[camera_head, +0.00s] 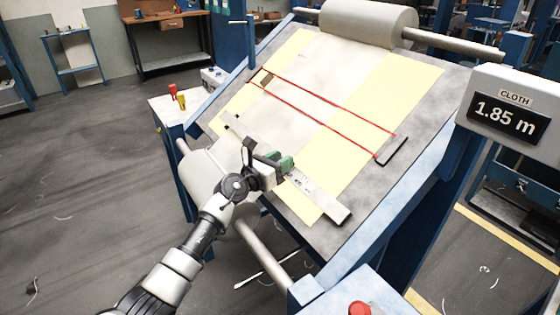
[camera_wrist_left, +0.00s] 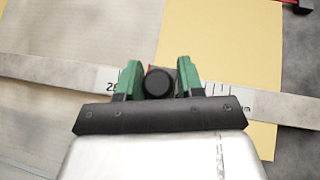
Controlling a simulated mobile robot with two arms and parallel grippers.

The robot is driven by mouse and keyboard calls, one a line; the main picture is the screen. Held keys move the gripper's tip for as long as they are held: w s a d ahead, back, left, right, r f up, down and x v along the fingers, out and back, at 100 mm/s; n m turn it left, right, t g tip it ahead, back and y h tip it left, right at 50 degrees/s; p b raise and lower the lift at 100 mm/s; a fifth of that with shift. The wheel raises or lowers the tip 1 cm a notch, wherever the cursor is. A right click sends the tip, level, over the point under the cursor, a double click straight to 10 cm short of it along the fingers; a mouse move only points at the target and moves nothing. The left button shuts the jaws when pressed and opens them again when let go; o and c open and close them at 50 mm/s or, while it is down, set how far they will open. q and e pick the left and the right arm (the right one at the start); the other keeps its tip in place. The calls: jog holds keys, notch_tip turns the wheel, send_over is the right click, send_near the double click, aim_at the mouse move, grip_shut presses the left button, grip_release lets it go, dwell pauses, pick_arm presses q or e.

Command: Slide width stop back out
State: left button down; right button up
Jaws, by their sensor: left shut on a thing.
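My left gripper (camera_head: 284,163) reaches over the pale ruler bar (camera_head: 318,194) that lies across the lower part of the sloped board. In the left wrist view, its two green fingers (camera_wrist_left: 158,80) are shut on a round black knob (camera_wrist_left: 157,83), which looks like the width stop's knob. The knob sits over the ruler bar (camera_wrist_left: 45,72), with printed marks and numbers on either side. A little red shows beside the knob. The rest of the stop is hidden behind the fingers and the gripper body. My right gripper is not in view.
The sloped board carries pale cloth (camera_head: 320,72) between yellow strips (camera_head: 388,92), with red lines and a dark bracket (camera_head: 392,152). A cloth roll (camera_head: 368,20) lies at the top. A display (camera_head: 508,117) reads 1.85 m. A red button (camera_head: 359,308) is at the bottom.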

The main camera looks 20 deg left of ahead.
pick_arm(q)
jog(key=shift+r+p, duration=0.1)
jog(key=shift+p, duration=0.2)
jog(key=s+d+p, duration=0.4)
jog(key=d+p, duration=0.1)
jog(key=s+d+p, duration=0.2)
jog(key=p, duration=0.1)
jog(key=shift+d, duration=0.3)
jog(key=shift+s+d, duration=0.15)
jog(key=shift+d, duration=0.1)
jog(key=shift+f, duration=0.2)
jog(key=c, duration=0.8)
grip_release()
jog(key=shift+a, duration=0.1)
jog(key=shift+s+a, duration=0.1)
jog(key=shift+s, duration=0.2)
jog(key=v, duration=1)
